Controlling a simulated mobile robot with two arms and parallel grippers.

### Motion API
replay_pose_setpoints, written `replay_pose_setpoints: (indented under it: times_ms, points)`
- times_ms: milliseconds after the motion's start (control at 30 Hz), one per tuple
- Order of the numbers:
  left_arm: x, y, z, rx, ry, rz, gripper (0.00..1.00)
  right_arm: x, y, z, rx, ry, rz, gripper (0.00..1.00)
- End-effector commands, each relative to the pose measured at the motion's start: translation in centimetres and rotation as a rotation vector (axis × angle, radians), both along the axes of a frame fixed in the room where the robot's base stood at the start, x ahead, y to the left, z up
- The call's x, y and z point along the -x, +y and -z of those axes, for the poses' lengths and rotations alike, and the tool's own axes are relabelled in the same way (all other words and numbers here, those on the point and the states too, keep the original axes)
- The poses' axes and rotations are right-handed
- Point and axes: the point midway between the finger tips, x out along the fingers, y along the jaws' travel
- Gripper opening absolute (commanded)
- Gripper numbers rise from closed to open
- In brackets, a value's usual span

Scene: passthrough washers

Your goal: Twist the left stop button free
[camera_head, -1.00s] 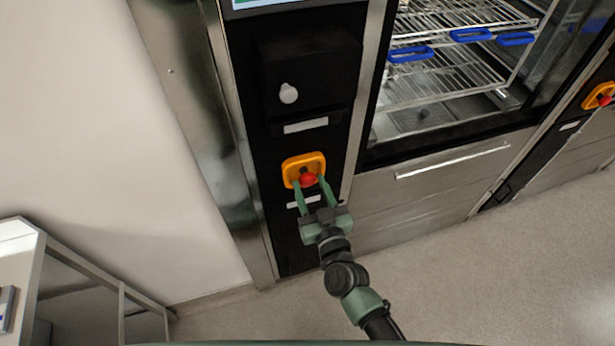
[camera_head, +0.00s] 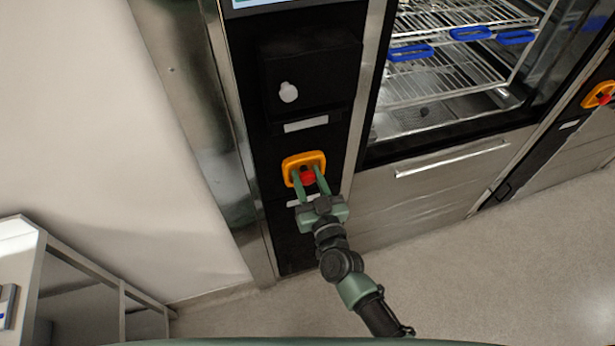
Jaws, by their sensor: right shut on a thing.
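The left stop button (camera_head: 307,177) is a red knob on a yellow-orange housing (camera_head: 304,160), set in the black panel of the left washer. My right gripper (camera_head: 308,181) reaches up to it from below. Its two green fingers stand on either side of the red knob and are shut on it. The fingers partly hide the knob's sides. My left gripper is not in view.
A white knob (camera_head: 288,93) and pale labels sit on the same black panel (camera_head: 262,150). A glass chamber with wire racks (camera_head: 440,80) is to the right. Another stop button (camera_head: 603,98) is at the far right. A cabinet (camera_head: 75,290) stands at lower left.

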Motion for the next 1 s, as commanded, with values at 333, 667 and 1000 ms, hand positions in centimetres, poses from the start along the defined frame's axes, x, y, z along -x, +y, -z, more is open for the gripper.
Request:
replay_pose_setpoints:
  times_ms: [333,667,1000]
  points:
    - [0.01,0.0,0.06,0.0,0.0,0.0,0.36,0.01,0.01,0.03,-0.209,0.068,0.0,0.0]
    - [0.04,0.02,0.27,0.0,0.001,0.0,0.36,0.02,0.03,0.03,-0.416,0.135,0.0,0.0]
    - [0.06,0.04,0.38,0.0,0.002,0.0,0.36,0.01,0.01,0.01,-0.513,0.167,0.0,0.0]
